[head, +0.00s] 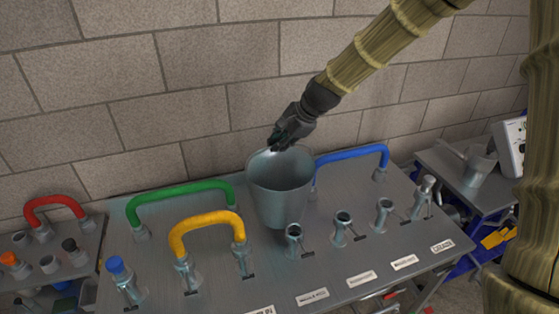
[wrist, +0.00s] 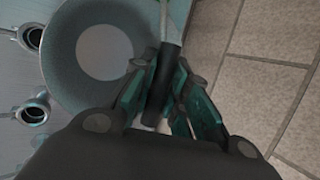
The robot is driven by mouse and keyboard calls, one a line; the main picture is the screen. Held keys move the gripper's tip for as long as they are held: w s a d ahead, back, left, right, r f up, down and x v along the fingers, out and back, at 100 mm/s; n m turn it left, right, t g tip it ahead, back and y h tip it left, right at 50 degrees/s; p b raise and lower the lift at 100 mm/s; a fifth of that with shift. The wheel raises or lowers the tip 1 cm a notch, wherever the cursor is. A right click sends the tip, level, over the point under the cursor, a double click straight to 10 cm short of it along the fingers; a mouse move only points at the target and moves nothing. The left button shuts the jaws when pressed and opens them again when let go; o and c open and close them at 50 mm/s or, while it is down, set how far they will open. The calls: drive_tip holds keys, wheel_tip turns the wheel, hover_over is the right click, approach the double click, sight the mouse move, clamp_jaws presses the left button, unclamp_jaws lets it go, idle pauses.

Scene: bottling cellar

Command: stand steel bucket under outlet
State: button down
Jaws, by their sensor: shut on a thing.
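The steel bucket (head: 278,192) is upright over the middle of the grey steel bench, in the head view. I cannot tell whether its base touches the bench top. My gripper (head: 284,138) is at its far rim, shut. In the wrist view the bucket (wrist: 62,60) is seen from above and looks empty. My gripper (wrist: 163,85) is shut there on a dark cylindrical grip beside the rim, which looks like the bucket's handle. Several short pipe stubs, such as one just in front of the bucket (head: 294,232), stand on the bench. I cannot tell which part is the outlet.
The bench top (head: 215,262) carries a green (head: 180,191), a yellow (head: 205,220) and a blue hose (head: 350,154), with labels along its front. A red hose (head: 53,203) is on a left-hand bench. A metal jug (head: 478,168) stands at right. A block wall (head: 200,75) closes the back.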

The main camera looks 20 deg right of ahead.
drive_tip(key=shift+f+p, duration=0.75)
drive_tip(key=shift+f, duration=1.85)
drive_tip(key=c, duration=1.4)
unclamp_jaws()
drive_tip(key=shift+s, duration=0.1)
drive_tip(key=shift+r, duration=0.1)
